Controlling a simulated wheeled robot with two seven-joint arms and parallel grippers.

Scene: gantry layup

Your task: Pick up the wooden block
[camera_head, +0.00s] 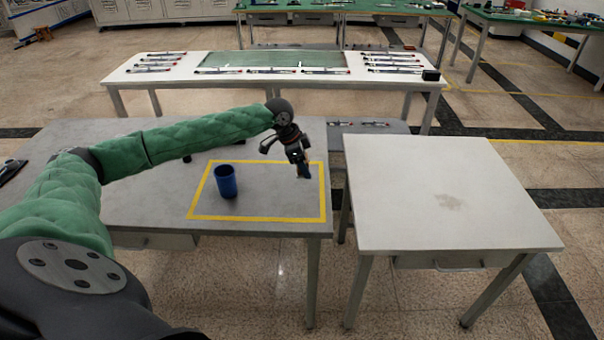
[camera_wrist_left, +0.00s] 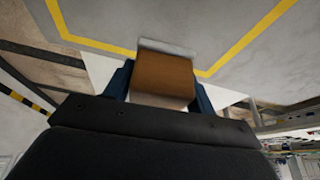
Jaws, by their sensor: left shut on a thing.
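My left gripper (camera_head: 304,172) is over the right part of the yellow-outlined area on the grey table (camera_head: 140,205). In the left wrist view, the brown wooden block (camera_wrist_left: 164,75) sits between the two blue fingers of the left gripper (camera_wrist_left: 163,82), which is shut on it. In the head view the block is hardly visible, hidden by the fingers. I cannot tell from these views whether the block touches the table. My right gripper is not in view.
A blue cup (camera_head: 226,181) stands upright inside the yellow outline, left of my left gripper. A bare white table (camera_head: 430,190) stands to the right, across a narrow gap. A long white table (camera_head: 270,80) with several tools stands behind.

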